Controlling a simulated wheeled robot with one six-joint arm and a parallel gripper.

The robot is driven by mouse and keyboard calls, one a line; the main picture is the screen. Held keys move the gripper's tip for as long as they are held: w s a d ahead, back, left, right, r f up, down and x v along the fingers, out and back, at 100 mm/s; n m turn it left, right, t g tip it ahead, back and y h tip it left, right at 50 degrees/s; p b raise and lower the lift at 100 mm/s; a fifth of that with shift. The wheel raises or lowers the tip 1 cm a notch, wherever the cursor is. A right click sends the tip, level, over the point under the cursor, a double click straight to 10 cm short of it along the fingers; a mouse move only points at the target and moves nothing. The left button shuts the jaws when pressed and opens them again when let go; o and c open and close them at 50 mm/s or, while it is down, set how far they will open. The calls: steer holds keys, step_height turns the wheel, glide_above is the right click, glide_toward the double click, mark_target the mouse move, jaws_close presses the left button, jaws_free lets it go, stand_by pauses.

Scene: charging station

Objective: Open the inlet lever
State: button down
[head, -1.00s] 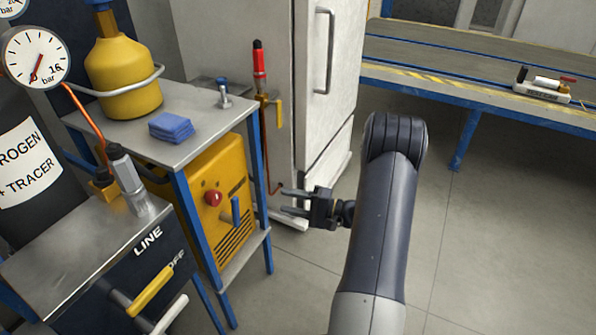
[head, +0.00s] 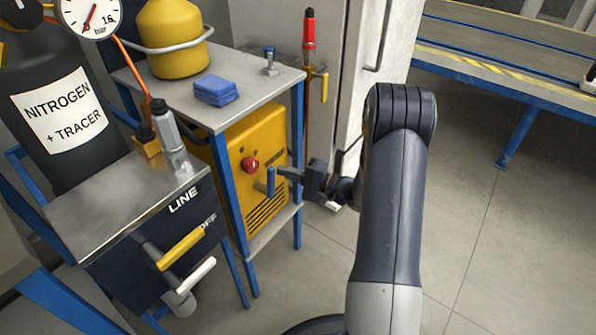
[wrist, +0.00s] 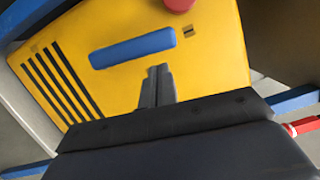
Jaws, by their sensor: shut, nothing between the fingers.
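A blue lever (head: 271,181) sits on the front of the yellow machine (head: 228,170), to the right of and below a red knob (head: 250,165). No label names it as the inlet. It stands upright in the head view. In the wrist view the blue lever (wrist: 132,48) lies across the yellow front, slightly tilted. My gripper (head: 280,172) is at the machine's front, close beside the lever. In the wrist view my gripper (wrist: 157,72) has its fingers together and empty, with the tips just below the lever's right half. I cannot tell whether they touch it.
The machine stands in a blue-legged frame under a grey top (head: 190,90) with a blue cloth (head: 216,90). A dark box with a yellow handle (head: 182,249) and a white handle (head: 196,274) is at left. A pipe with a yellow valve handle (head: 323,84) stands behind. Floor at right is clear.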

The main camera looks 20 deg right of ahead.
mark_target(271, 183)
steer(key=shift+s+a, duration=0.25)
steer(key=shift+a, duration=0.05)
steer(key=b, duration=0.1)
steer(key=s+a+n+b, duration=0.1)
steer(key=b, duration=0.1)
steer(key=shift+a+r+n, duration=0.2)
steer(key=shift+n, duration=0.1)
stand_by(0.4)
